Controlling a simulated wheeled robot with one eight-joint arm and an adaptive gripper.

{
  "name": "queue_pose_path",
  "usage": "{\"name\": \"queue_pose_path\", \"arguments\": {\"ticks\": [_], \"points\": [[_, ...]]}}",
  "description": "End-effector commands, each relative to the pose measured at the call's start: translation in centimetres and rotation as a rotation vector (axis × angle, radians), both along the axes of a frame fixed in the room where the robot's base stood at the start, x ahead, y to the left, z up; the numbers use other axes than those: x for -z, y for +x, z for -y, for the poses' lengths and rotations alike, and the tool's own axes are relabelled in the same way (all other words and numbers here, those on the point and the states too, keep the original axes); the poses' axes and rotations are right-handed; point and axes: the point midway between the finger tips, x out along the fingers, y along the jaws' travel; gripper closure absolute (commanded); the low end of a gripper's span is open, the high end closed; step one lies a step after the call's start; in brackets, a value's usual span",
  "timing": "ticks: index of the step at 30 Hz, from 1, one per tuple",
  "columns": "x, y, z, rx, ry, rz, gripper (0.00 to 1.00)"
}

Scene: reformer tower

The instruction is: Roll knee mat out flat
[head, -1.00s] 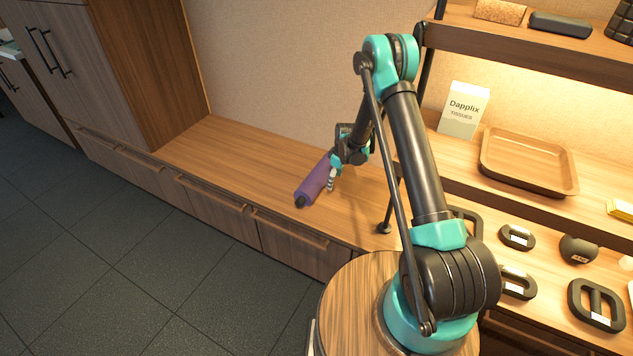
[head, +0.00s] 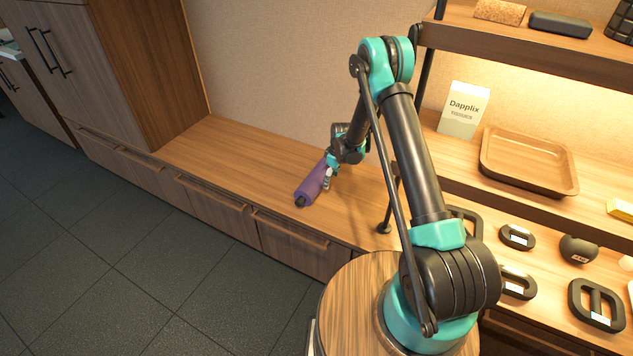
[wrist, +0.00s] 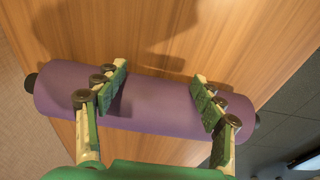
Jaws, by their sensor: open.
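The knee mat (head: 312,187) is a rolled purple cylinder with dark ends, lying on the low wooden bench in the head view. In the wrist view the purple roll (wrist: 160,104) spans nearly the full width, with wood beyond it. My gripper (head: 328,172) is at the far part of the roll. In the wrist view my gripper (wrist: 160,82) is open, its two green-padded fingers spread apart along the roll's length and overlapping it in the picture. Whether the fingers touch the roll I cannot tell. Part of the roll is hidden behind my gripper in the head view.
The bench top (head: 240,165) is bare to the left of the roll. A wall stands behind it and a tall cabinet at the left. A black post stands near my arm.

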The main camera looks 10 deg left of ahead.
Motion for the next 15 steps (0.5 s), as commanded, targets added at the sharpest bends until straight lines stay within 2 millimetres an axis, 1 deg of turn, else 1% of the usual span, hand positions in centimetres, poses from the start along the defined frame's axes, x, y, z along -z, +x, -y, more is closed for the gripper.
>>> {"name": "queue_pose_path", "arguments": {"ticks": [15], "points": [[0.1,0.8,-1.9,-0.001,0.001,0.001,0.31]]}}
